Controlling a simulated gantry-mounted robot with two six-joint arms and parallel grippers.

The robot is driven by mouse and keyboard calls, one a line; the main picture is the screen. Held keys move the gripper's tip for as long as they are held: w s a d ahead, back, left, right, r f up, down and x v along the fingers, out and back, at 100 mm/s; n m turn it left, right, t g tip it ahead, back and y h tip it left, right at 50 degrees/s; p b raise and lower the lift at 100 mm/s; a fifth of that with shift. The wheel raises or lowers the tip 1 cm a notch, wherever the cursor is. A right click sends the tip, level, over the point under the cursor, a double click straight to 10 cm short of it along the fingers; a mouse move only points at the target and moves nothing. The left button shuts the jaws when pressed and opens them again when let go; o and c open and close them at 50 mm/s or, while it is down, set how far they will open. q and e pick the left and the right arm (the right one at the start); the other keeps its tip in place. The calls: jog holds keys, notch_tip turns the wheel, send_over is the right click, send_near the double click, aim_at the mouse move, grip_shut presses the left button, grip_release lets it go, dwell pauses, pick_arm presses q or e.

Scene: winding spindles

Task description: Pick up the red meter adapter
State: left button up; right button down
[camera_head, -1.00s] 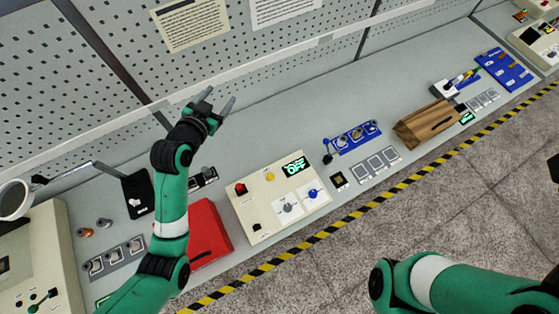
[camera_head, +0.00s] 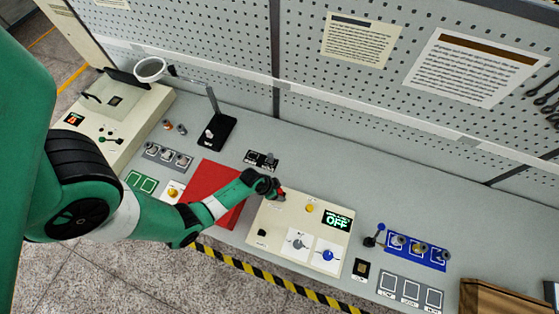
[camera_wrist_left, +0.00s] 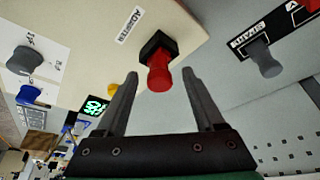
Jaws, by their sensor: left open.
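The red meter adapter (camera_wrist_left: 159,76) is a short red cylinder on a black square base, on a cream panel beside a label that appears to read "ADAPTER". Only a bit of its red (camera_head: 281,194) shows in the head view, beside my left gripper (camera_head: 274,189). In the left wrist view my left gripper (camera_wrist_left: 160,84) is open, its two dark fingers apart with the adapter showing between their tips. I cannot tell whether a finger touches it. My right gripper is out of view.
The cream panel (camera_head: 268,222) has a yellow button (camera_head: 309,208), a green "OFF" display (camera_head: 338,221) and two knobs. A red mat (camera_head: 208,179) lies left of it. A small dark connector block (camera_head: 262,160) sits behind. A blue rack (camera_head: 415,251) stands to the right.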

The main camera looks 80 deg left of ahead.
pick_arm(q)
jog(key=shift+w+f, duration=0.2)
jog(key=shift+f, duration=0.1)
grip_shut()
jog(key=shift+r, duration=0.25)
